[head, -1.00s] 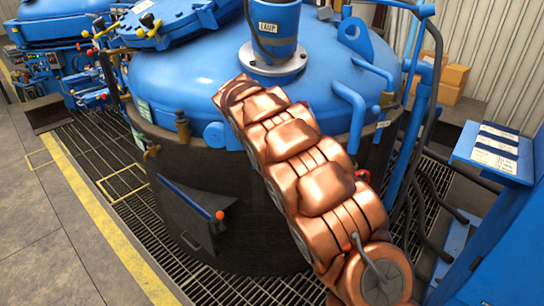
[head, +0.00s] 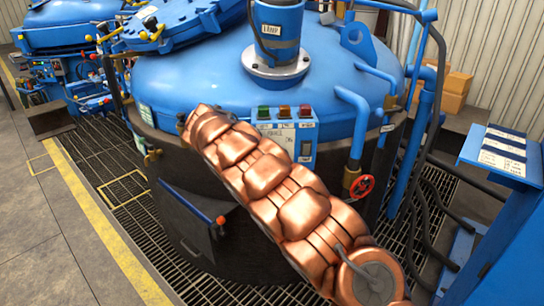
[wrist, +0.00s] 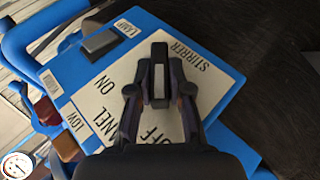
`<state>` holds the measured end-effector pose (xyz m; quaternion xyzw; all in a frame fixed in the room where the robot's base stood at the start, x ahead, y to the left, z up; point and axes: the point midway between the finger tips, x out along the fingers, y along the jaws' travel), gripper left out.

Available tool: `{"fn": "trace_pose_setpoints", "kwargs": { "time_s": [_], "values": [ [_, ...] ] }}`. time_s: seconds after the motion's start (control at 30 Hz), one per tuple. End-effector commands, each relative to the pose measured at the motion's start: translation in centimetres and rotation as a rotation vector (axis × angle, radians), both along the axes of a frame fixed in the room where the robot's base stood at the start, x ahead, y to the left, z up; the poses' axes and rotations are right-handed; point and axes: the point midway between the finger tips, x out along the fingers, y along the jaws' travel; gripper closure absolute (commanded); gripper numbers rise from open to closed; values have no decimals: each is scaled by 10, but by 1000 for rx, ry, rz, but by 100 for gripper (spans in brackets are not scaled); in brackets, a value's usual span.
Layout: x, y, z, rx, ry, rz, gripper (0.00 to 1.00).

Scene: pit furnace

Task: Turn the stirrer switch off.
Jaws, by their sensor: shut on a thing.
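The stirrer switch (wrist: 159,80) is a pale lever in a dark frame on a light plate marked STIRRER, ON and OFF in the wrist view. My gripper (wrist: 160,98) is shut on it, with a dark finger on each side. The fingers hide part of the plate, and I cannot tell which way the lever is set. The plate is on a blue control panel (wrist: 82,62). In the head view the panel (head: 307,133) shows on the furnace's front, partly behind my copper arm. My gripper is hidden there.
A lamp switch (wrist: 101,42) lies beside the plate, and coloured buttons (wrist: 67,147) line the panel's edge. The blue-lidded furnace (head: 215,75) fills the middle of the head view. A red valve wheel (head: 362,187) and blue pipes (head: 352,125) stand right of my arm.

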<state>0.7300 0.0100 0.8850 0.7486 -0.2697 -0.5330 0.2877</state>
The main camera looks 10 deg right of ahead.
Motion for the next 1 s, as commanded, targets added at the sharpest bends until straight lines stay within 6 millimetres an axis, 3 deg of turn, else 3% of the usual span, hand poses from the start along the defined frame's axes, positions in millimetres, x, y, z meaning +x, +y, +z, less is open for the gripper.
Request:
{"fn": "trace_pose_setpoints", "kwargs": {
  "time_s": [0.17,0.2,0.43,0.77,1.0],
  "values": [
    [0,1,1,-1,-1,3,100],
    [0,0,0,0,-1,2,80],
    [0,0,0,1,-1,1,56],
    [0,1,1,1,-1,1,56],
    [-7,21,18,2,-2,3,56]
  ]
}}
